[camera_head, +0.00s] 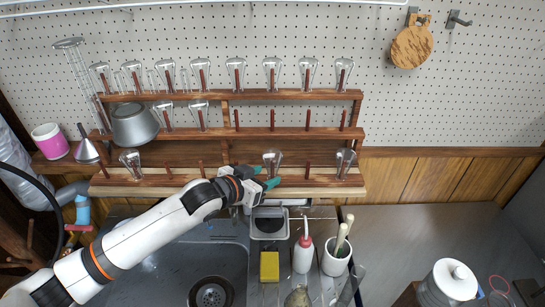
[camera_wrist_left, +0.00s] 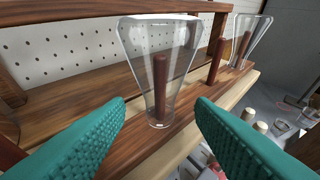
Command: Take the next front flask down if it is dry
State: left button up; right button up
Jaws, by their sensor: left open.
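A clear flask (camera_head: 272,160) hangs upside down over a wooden peg on the front row of the drying rack (camera_head: 225,182). In the left wrist view this flask (camera_wrist_left: 138,50) stands just ahead, between my open fingers and apart from them. A small pale spot shows at its lower end; I cannot tell whether it is a drop or a reflection. My left gripper (camera_head: 266,177) is open and empty, with teal fingertips; it also shows in the left wrist view (camera_wrist_left: 160,103). Other front-row flasks stand at the left (camera_head: 130,163) and right end (camera_head: 345,163).
Upper tiers hold several more flasks (camera_head: 236,74) and an upturned grey pot (camera_head: 134,125). Below are a sink (camera_head: 190,265), a yellow sponge (camera_head: 269,266), a red-capped bottle (camera_head: 303,255) and a white crock (camera_head: 335,260). The steel counter (camera_head: 400,235) at right has free room.

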pick_arm(q)
jog(key=shift+x, duration=1.1)
jog(key=shift+w+d+f, duration=0.1)
jog(key=shift+w+d, duration=0.1)
jog(key=shift+s, duration=0.1)
jog(key=shift+c, duration=0.7)
jog(key=shift+a, duration=0.1)
jog(key=shift+c, duration=1.4)
jog(key=c, duration=0.6)
pick_arm(e)
jog(key=shift+s+a+r, duration=0.1)
jog(key=shift+s+r, duration=0.25)
jog(key=shift+r, duration=0.1)
